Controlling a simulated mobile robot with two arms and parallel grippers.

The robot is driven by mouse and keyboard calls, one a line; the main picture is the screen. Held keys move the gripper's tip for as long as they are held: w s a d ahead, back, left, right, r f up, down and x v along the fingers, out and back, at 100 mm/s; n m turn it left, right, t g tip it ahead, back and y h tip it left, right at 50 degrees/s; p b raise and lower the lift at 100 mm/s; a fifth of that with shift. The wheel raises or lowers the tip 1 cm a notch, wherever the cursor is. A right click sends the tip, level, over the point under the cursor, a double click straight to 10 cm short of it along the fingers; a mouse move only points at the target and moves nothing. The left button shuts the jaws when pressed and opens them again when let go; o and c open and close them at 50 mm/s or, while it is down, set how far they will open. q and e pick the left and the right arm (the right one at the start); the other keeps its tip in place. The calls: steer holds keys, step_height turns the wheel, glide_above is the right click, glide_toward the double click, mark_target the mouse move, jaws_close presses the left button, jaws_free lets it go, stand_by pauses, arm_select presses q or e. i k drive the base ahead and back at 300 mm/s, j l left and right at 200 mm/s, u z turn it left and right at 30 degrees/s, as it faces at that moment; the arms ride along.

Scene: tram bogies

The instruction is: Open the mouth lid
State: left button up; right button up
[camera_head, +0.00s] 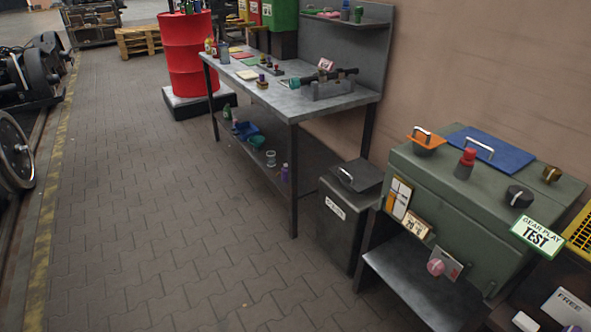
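A grey-green machine (455,210) stands against the wall at the right. On its top is a blue flat lid (505,155) with a metal handle, lying flat. A smaller orange lid (423,146) with a metal handle is at the top's left corner. I cannot tell which of these is the mouth lid. Beside the machine, a dark grey bin (345,215) carries a flat dark lid (358,178) with a handle, which looks shut. Neither of my grippers is in view.
A red-capped knob (466,163) and a black dial (518,197) sit on the machine's top. A metal workbench (300,100) with tools stands behind. The paved floor (150,200) at left is clear.

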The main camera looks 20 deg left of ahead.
mark_target(360, 175)
steer(key=u, duration=0.25)
steer(key=i+j+z, duration=0.3)
steer(key=i+j, duration=0.35)
steer(key=j, duration=0.15)
